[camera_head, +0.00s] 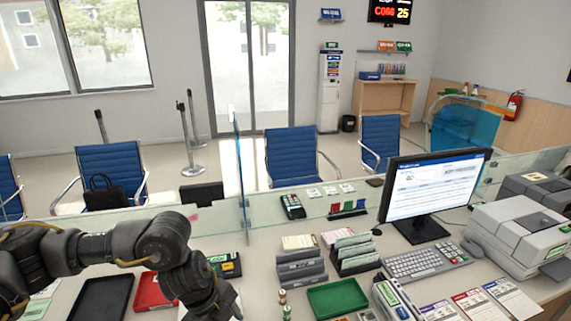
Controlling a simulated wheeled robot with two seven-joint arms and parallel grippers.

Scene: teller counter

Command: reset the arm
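My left arm (165,245) comes in from the left edge over the teller counter, bends at a dark joint and slopes down to the bottom edge. Its gripper is not clearly visible, so its fingers cannot be judged. My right arm and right gripper are not in the picture. Beneath and beside the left arm lie a black tray (100,298) and a red tray (148,294), both partly covered. A small black-and-yellow device (228,264) sits just right of the arm.
A green tray (338,298), card holders (300,266), a keyboard (428,262), a monitor (432,190) and a grey printer (518,235) crowd the counter's middle and right. A glass partition (240,180) stands along the counter, with blue chairs (292,155) beyond.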

